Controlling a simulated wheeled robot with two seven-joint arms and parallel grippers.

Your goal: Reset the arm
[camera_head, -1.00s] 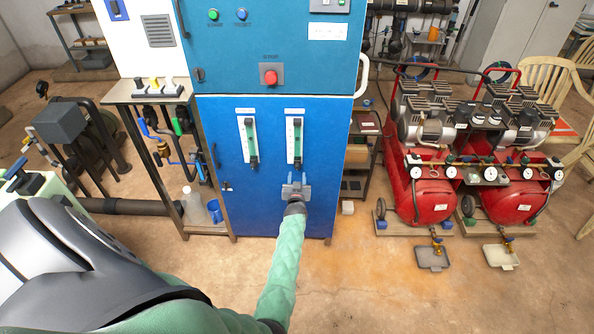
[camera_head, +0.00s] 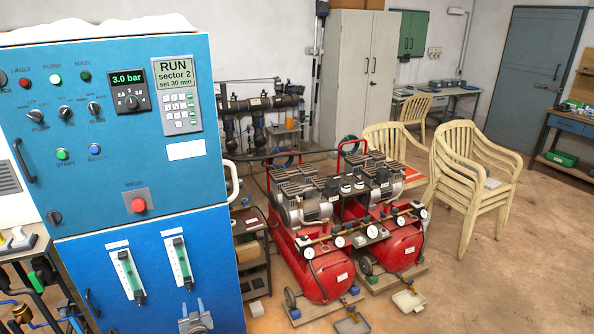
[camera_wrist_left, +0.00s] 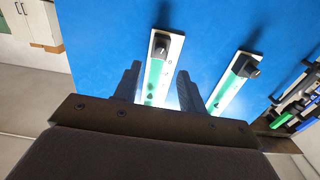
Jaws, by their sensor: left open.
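My left gripper (camera_head: 194,310) shows at the bottom edge of the head view, in front of the lower blue door of the control cabinet (camera_head: 215,262), below the right flow meter (camera_head: 179,262). In the left wrist view the gripper (camera_wrist_left: 158,84) has its two dark fingers apart, with nothing held between them. One green flow meter (camera_wrist_left: 160,70) appears beyond the gap and a second (camera_wrist_left: 236,84) to the right. Whether the fingers touch the door cannot be told. The rest of my left arm is hidden below the head view. My right gripper is not in view.
The cabinet's upper panel has a red stop button (camera_head: 138,205), switches and a display reading 3.0 bar (camera_head: 127,78). Right of it stand red compressors (camera_head: 325,272) and stacked chairs (camera_head: 470,185). Floor at the lower right (camera_head: 500,290) is clear.

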